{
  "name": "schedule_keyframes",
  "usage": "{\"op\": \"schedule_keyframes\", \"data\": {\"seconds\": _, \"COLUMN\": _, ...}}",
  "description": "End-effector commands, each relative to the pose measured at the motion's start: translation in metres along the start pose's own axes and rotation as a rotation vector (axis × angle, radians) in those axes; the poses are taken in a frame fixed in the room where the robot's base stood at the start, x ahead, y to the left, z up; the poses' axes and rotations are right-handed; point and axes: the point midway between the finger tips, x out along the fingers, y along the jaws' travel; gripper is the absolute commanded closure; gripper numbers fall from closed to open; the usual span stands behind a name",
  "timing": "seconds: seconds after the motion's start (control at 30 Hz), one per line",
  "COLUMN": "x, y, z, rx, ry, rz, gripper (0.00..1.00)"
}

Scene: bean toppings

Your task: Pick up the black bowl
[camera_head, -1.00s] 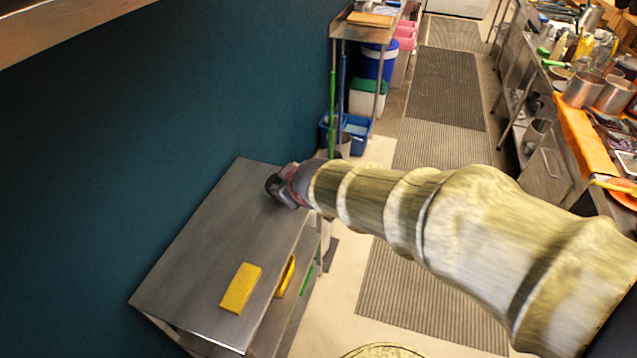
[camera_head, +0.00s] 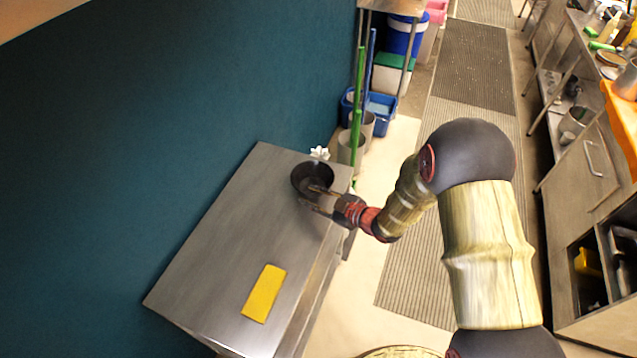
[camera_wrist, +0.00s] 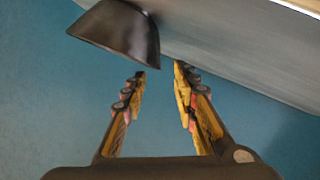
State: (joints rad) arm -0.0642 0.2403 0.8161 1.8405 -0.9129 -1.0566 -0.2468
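The black bowl (camera_head: 312,177) stands on the steel table (camera_head: 215,240), near its far right corner. It also shows in the wrist view (camera_wrist: 115,30), at the upper left, as a dark flaring shape against the grey table. My gripper (camera_head: 309,197) is at the near side of the bowl, with its fingers pointing left toward it. In the wrist view, my gripper (camera_wrist: 159,74) is open with nothing between its fingers. The bowl is left of and beyond the fingertips there. I cannot tell whether a finger touches the bowl.
A yellow block (camera_head: 264,293) lies on the table's near end. A small white flower-like thing (camera_head: 320,153) is just behind the bowl. A teal wall (camera_head: 140,130) runs along the table's left side. The middle of the table is clear.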

Motion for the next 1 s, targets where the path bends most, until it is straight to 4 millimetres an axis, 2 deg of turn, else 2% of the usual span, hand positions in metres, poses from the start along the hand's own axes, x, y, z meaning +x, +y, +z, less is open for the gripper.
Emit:
{"op": "schedule_keyframes", "data": {"seconds": 0.17, "x": 0.014, "y": 0.001, "z": 0.0, "rx": 0.0, "ry": 0.0, "rz": 0.001, "gripper": 0.71}}
{"op": "schedule_keyframes", "data": {"seconds": 0.5, "x": 0.057, "y": 0.005, "z": 0.0, "rx": 0.0, "ry": -0.001, "rz": 0.0, "gripper": 0.71}}
{"op": "schedule_keyframes", "data": {"seconds": 0.73, "x": 0.058, "y": 0.007, "z": -0.001, "rx": 0.001, "ry": -0.002, "rz": 0.002, "gripper": 0.71}}
{"op": "schedule_keyframes", "data": {"seconds": 1.0, "x": 0.058, "y": 0.007, "z": -0.001, "rx": 0.001, "ry": -0.002, "rz": 0.002, "gripper": 0.86}}
